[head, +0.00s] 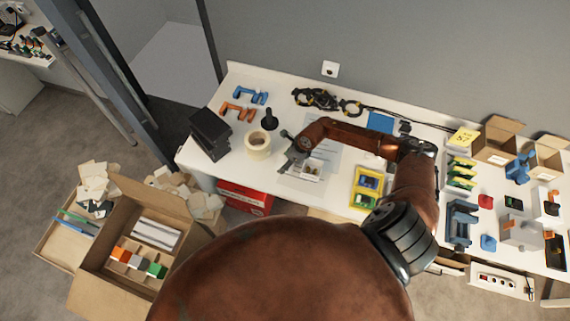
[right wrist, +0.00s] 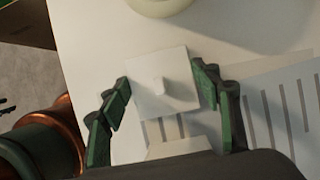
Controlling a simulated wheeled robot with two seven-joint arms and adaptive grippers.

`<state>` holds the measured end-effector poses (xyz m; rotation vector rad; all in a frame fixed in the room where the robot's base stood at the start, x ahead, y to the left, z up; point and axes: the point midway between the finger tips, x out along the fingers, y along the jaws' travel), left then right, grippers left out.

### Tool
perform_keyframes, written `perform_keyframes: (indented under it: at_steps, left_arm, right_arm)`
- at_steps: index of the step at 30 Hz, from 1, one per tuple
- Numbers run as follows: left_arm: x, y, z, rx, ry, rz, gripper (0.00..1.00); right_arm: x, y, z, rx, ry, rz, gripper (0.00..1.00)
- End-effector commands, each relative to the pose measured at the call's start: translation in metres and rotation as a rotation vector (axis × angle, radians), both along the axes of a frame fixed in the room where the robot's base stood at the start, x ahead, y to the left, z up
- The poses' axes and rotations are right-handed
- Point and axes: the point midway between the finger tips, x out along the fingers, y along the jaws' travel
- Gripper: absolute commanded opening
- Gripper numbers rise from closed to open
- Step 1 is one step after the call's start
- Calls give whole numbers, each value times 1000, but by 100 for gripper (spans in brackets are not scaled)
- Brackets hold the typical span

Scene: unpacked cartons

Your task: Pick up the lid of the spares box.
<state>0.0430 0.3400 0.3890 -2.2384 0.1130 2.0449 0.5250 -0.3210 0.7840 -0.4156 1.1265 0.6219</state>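The lid (right wrist: 172,92) of the spares box is a pale square plate with a small knob in its middle, seen in the right wrist view. My right gripper (right wrist: 163,82) has its green fingers spread wide, one on each side of the lid and close to its edges. I see no clear contact. In the head view my right gripper (head: 289,157) is low over the table, beside the small white box (head: 313,169), which has small contents showing. Part of a pale box edge (right wrist: 175,149) shows below the lid in the wrist view. My left gripper is out of view.
A tape roll (head: 257,145) stands just left of the gripper, with a dark upright object (head: 269,119) behind it. Printed sheets (head: 335,154) lie under the work area. A yellow bin (head: 367,186) stands to the right. A red box (head: 243,199) is below the table's front edge.

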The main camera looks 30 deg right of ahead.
Motion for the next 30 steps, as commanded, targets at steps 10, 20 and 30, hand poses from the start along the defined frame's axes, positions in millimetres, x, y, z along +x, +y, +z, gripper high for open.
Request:
perform_keyframes:
  at_steps: [10,20,30]
  left_arm:
    - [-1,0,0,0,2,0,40]
    - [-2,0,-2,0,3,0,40]
    - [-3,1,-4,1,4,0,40]
  right_arm:
    - [0,0,0,0,0,0,39]
    - [1,-1,11,-1,-2,0,39]
    - [-32,25,80,-1,-4,6,39]
